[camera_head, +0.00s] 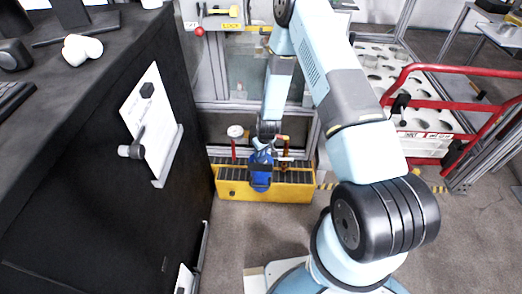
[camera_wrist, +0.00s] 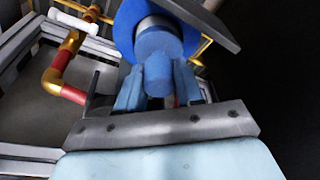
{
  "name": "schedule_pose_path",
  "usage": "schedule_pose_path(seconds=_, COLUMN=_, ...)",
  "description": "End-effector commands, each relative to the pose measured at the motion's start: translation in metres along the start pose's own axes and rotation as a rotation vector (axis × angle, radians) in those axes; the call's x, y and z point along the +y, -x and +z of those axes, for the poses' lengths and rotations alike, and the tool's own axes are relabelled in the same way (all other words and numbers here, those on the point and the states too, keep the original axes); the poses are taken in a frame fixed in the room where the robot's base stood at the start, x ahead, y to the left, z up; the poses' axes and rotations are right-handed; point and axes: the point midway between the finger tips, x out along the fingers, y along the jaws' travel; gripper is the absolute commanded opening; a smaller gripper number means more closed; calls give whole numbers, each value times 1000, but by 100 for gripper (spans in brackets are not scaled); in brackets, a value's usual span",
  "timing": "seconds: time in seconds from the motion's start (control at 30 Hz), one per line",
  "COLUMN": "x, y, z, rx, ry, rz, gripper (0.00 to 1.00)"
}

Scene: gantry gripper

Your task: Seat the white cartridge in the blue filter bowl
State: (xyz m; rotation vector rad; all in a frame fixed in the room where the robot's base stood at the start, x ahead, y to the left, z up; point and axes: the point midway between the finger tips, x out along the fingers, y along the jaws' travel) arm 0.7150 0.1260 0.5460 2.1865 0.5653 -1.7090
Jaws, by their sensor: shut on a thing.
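My gripper (camera_head: 261,160) reaches down in front of the yellow roller unit, far from the body. In the wrist view my gripper (camera_wrist: 158,80) has its two blue fingers closed around a blue rounded part (camera_wrist: 158,42). This blue part has a short stem between the fingers, a pale grey band above it and a wide blue ring (camera_wrist: 126,28) behind. I cannot tell whether the ring is the filter bowl or whether the held part touches it. No white cartridge shows clearly. In the head view the arm's end hides most of the blue parts.
The yellow roller unit (camera_head: 290,190) stands on the floor. A gauge (camera_head: 235,131) stands behind it. In the wrist view, red and gold pipes (camera_wrist: 62,60) run at left and a dark plate (camera_wrist: 205,22) lies above right. A black cabinet (camera_head: 90,160) is at left, a red rail (camera_head: 440,71) at right.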

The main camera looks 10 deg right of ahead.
Motion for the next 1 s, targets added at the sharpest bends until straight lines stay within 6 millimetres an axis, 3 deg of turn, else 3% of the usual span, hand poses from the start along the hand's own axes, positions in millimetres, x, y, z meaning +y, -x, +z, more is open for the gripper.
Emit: schedule_pose_path(seconds=1.0, x=0, y=-20, z=4, rx=1, ry=1, rz=0, gripper=0)
